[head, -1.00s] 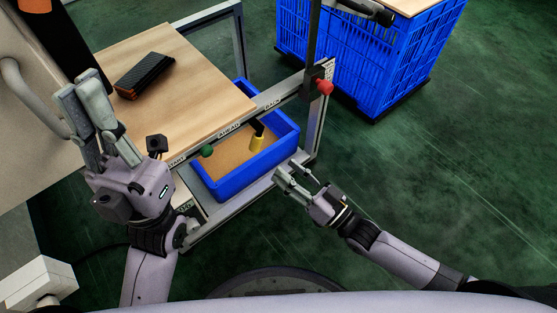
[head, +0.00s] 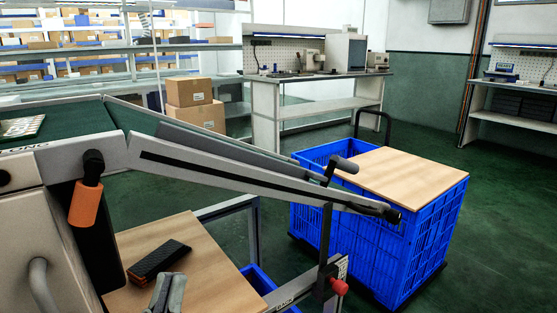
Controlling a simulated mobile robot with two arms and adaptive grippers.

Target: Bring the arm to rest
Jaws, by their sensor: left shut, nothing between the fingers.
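My left gripper (head: 166,294) shows at the bottom edge of the head view, only its upper fingers in frame. The fingers are close together with nothing between them. They are in front of a wooden tabletop (head: 205,262), near a black and orange block (head: 159,260) that lies on it. I cannot tell whether the fingers touch the table. The rest of my left arm is cut off below the frame. My right gripper is out of the frame.
A grey rail arm (head: 230,175) with an orange grip (head: 86,203) crosses above the table. A blue crate stack (head: 356,240) with a wooden lid (head: 407,175) stands to the right. A red knob (head: 339,287) sits on the frame. Green floor (head: 480,260) is clear at far right.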

